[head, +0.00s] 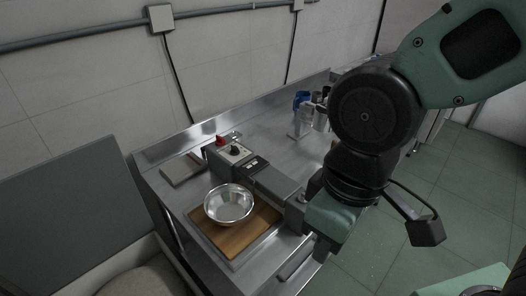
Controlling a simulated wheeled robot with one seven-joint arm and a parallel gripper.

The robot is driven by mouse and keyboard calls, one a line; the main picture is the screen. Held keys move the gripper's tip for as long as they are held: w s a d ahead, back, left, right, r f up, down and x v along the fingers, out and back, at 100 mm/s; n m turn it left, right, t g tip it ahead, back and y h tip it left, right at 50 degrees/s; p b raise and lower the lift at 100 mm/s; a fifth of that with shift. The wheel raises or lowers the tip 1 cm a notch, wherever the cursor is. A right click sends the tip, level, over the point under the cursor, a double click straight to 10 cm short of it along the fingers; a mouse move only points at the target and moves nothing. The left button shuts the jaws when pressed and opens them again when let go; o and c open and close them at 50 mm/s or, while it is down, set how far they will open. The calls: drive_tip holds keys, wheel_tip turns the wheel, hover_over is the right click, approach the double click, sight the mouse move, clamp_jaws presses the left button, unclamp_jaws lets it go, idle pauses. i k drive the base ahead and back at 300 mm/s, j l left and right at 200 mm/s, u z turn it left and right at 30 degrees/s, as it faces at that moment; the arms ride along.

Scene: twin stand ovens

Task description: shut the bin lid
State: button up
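The bin lid looks to be the large flat dark grey panel (70,215) at the left, raised and tilted up towards the wall. Below its right side is the light rim of the bin (122,262), with a pale beige surface inside, cut off by the bottom edge. The lid stands open. My arm comes in from the upper right, and my gripper (335,220) hangs over the right end of the counter, well to the right of the lid and apart from it. Its fingertips cannot be made out, and I see nothing held.
A steel counter (262,135) stands between lid and gripper. On it are a metal bowl (229,204) on a wooden board (258,226), a control box with a knob (233,151), and blue and metal items (301,100). Green floor (380,235) is open at right.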

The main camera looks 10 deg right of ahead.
sight(61, 216)
drive_tip(key=k+l+u, duration=0.1)
drive_tip(key=u, duration=1.55)
drive_tip(key=i+j, duration=0.4)
drive_tip(key=j, duration=0.2)
